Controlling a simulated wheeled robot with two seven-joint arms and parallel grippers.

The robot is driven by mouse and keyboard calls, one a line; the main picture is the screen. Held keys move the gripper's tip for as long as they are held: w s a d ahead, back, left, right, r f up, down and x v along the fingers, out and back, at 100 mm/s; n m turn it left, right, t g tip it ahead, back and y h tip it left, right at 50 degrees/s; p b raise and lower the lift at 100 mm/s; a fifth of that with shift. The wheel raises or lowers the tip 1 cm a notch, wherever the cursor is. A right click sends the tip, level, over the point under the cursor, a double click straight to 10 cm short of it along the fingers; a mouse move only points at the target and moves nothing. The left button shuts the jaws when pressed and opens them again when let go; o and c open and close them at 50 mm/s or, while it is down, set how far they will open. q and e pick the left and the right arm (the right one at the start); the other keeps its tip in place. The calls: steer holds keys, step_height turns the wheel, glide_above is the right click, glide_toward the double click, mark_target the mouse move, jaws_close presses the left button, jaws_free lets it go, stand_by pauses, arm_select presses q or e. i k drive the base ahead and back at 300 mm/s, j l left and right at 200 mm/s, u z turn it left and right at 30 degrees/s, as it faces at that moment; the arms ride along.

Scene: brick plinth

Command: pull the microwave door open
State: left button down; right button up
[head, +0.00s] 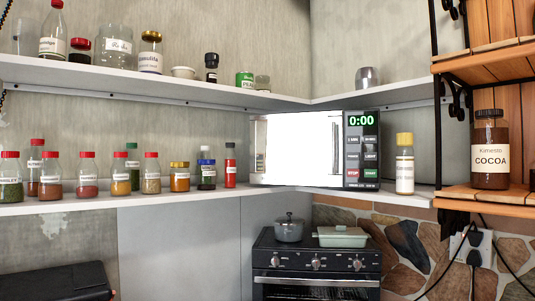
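The microwave (295,170) stands on the lower shelf, right of the middle of the head view. Its door (290,150) shows as a bright white front and looks shut against the body. A vertical handle (336,148) runs along the door's right edge. To its right is the dark control panel (362,150) with a green 0:00 display and buttons. Neither my left nor my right gripper is in view, and nothing touches the microwave.
A jar with a yellow lid (404,165) stands just right of the microwave. Below is a stove (317,262) with a grey pot (289,229) and a pale green dish (341,237). An upper shelf (200,90) runs above.

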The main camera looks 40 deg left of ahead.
mark_target(306, 149)
steer(key=u, duration=1)
